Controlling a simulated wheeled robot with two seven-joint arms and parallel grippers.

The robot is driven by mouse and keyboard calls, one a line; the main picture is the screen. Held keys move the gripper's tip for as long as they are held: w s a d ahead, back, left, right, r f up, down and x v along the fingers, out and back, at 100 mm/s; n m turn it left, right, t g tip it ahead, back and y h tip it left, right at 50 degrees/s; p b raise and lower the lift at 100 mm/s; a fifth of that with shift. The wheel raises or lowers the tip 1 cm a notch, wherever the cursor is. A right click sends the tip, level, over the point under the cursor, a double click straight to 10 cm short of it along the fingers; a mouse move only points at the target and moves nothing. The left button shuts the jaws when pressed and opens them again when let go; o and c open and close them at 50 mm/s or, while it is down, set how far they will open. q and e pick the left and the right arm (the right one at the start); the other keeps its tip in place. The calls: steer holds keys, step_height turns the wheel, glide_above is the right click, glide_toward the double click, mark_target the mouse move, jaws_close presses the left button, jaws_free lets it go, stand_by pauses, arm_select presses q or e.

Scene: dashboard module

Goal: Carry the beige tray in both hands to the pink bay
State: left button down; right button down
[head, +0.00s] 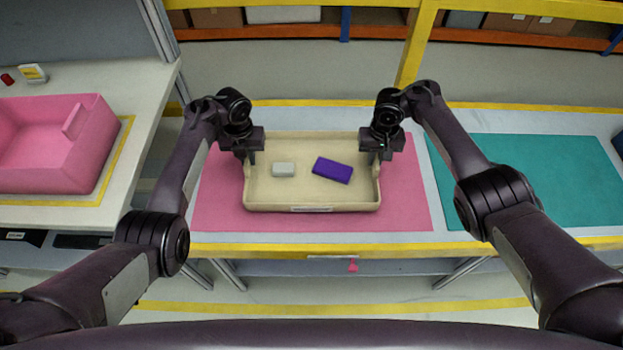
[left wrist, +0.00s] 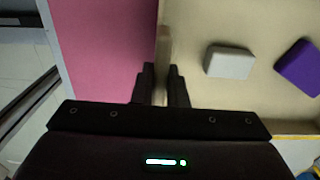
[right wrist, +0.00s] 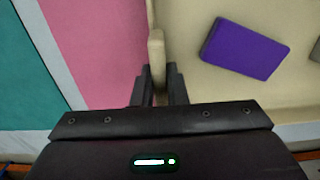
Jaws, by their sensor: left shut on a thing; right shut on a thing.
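The beige tray (head: 312,197) is over the pink bay (head: 218,205), a pink mat on the table, in the head view. I cannot tell whether it rests on the mat or hangs just above it. A small light grey block (head: 283,169) and a purple block (head: 332,170) lie in the tray. My left gripper (head: 249,160) is shut on the tray's left wall, which also shows between the fingers in the left wrist view (left wrist: 163,60). My right gripper (head: 375,157) is shut on the right wall, seen in the right wrist view (right wrist: 156,55).
A teal mat (head: 540,180) lies on the table to the right. A pink bin (head: 55,145) stands on a side table at the left. A yellow rail and post (head: 416,45) with shelves stand behind. Pink mat shows bare on both sides of the tray.

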arm_select(q)
steer(key=shift+f+b, duration=0.55)
steer(key=shift+f, duration=0.2)
arm_select(e)
steer(key=shift+f, duration=0.75)
arm_select(q)
steer(key=c, duration=1.9)
jaws_free()
steer(key=shift+f, duration=0.1)
arm_select(e)
steer(key=c, duration=1.9)
jaws_free()
steer(key=shift+f, duration=0.1)
arm_select(q)
steer(key=o, duration=0.4)
arm_select(e)
steer(key=o, duration=0.4)
arm_select(q)
steer(key=shift+o, duration=0.2)
arm_select(e)
steer(key=shift+o, duration=0.2)
